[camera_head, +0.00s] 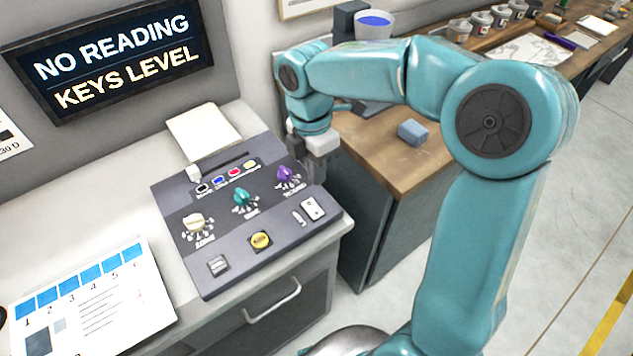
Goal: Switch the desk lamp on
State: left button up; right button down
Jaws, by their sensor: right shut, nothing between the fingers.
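I see no desk lamp that I can make out in this view. A grey control panel (224,262) lies on the white counter, with a cream knob (195,224), a teal knob (241,196), a purple knob (286,175), a yellow button (260,240) and small switches, one of them a white rocker (314,209). My right gripper (320,172) is shut and empty, pointing down by the panel's far right corner, close to the purple knob. Its fingertips are small in the picture, and I cannot tell if they touch the panel. My left gripper is not in view.
A dark sign (120,55) on the wall reads "NO READING KEYS LEVEL". A numbered chart (95,300) lies at the left. A wooden bench (375,160) on the right holds a blue-grey block (412,132), a blue-filled container (376,27) and several small pots. Floor is clear at right.

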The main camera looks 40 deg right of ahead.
notch_tip(320, 180, up, 2)
jog(key=shift+a+r, duration=0.1)
jog(key=shift+r, duration=0.05)
jog(key=shift+s, duration=0.1)
dwell(0.5)
